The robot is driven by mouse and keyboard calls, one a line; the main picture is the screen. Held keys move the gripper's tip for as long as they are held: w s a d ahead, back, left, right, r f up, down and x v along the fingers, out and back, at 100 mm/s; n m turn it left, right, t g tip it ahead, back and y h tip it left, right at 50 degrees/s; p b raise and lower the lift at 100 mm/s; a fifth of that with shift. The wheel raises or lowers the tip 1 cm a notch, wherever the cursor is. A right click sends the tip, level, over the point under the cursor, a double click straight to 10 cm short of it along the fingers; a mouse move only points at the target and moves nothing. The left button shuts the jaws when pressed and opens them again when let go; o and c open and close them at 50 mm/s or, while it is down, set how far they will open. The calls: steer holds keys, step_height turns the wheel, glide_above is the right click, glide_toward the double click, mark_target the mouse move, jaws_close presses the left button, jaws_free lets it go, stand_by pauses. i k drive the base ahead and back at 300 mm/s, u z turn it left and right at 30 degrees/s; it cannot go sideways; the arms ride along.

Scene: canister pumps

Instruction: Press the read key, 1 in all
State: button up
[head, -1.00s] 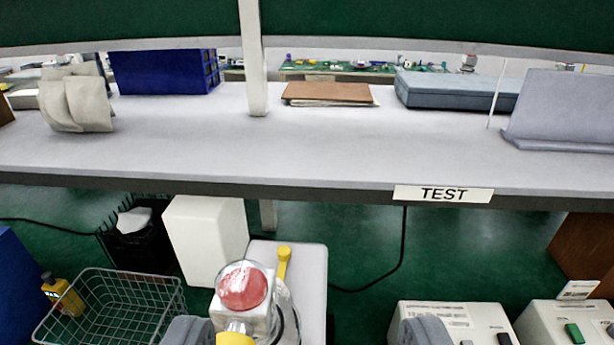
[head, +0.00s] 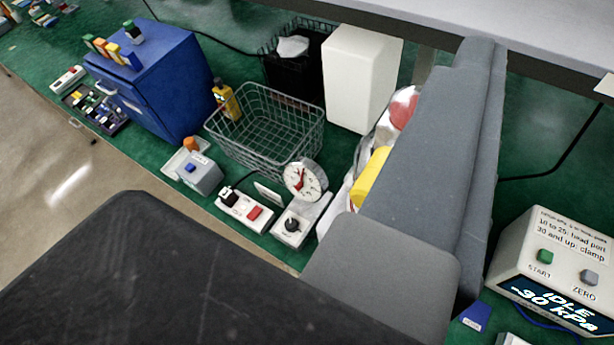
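No key marked READ can be made out. Large grey parts of my arm or gripper (head: 425,190) cross the right middle, close to the camera. I cannot pick out two fingertips. They hide part of a canister pump with a red top (head: 403,110) and yellow part (head: 371,177).
A wire basket (head: 267,128), a white block (head: 362,80) and a blue drawer cabinet (head: 165,85) stand behind. A round dial gauge (head: 305,179) and a red-switch strip (head: 247,210) sit at the front edge. A dark slab, likely mine, covers the lower left.

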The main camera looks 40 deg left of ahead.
mark_target(190, 168)
steer(key=u, duration=1.5)
